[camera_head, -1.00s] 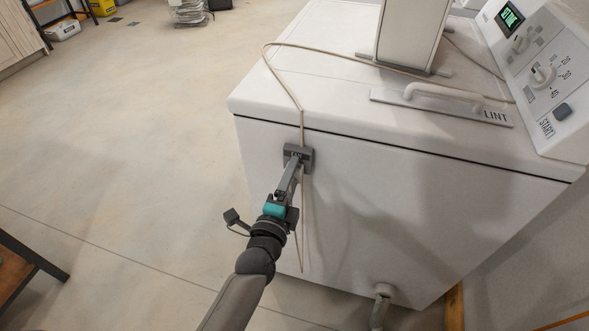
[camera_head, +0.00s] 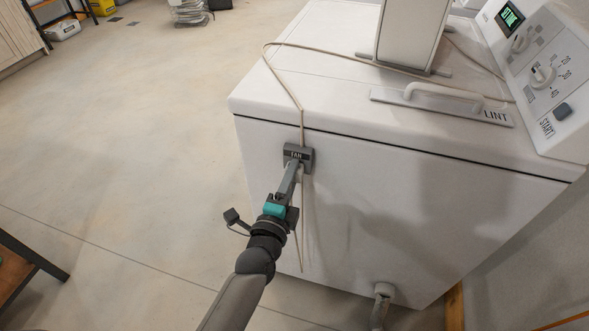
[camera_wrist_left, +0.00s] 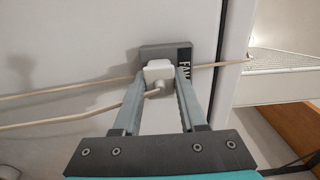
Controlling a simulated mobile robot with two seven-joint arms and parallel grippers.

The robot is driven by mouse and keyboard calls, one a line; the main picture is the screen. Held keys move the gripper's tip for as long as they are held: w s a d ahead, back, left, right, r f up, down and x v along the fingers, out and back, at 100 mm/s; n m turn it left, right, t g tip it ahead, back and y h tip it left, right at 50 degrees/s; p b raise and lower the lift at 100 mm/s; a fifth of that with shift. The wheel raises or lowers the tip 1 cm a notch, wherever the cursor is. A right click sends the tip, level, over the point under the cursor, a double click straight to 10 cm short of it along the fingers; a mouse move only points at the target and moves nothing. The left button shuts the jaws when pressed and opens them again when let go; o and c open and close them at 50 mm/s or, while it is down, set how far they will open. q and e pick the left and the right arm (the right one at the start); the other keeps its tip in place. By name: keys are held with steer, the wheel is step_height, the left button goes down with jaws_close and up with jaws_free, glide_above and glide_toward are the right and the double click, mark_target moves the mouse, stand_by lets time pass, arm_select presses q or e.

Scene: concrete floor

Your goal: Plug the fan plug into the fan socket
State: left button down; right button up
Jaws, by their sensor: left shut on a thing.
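The fan socket (camera_head: 297,154) is a dark grey block with "FAN" lettering on the front face of the white machine, below its lid edge. It also shows in the left wrist view (camera_wrist_left: 180,53). My left gripper (camera_head: 298,168) is at the lower part of the socket. In the left wrist view its fingers (camera_wrist_left: 161,80) are shut on the white fan plug (camera_wrist_left: 158,70), which is right at the socket's face. I cannot tell how far the plug is in. In the head view the gripper hides the plug. My right gripper is out of view.
The white machine (camera_head: 400,210) has a lint handle (camera_head: 440,95) and a control panel (camera_head: 545,75) at right. A beige cord (camera_head: 285,85) runs over its top and down past the socket. A pipe (camera_head: 381,300) is low on its front.

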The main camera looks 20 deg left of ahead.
arm_select(q)
steer(key=shift+s+p, duration=0.6)
steer(key=shift+s, duration=0.2)
stand_by(0.4)
steer(key=shift+s+p, duration=0.5)
steer(key=shift+s, duration=0.6)
steer(key=shift+r, duration=0.1)
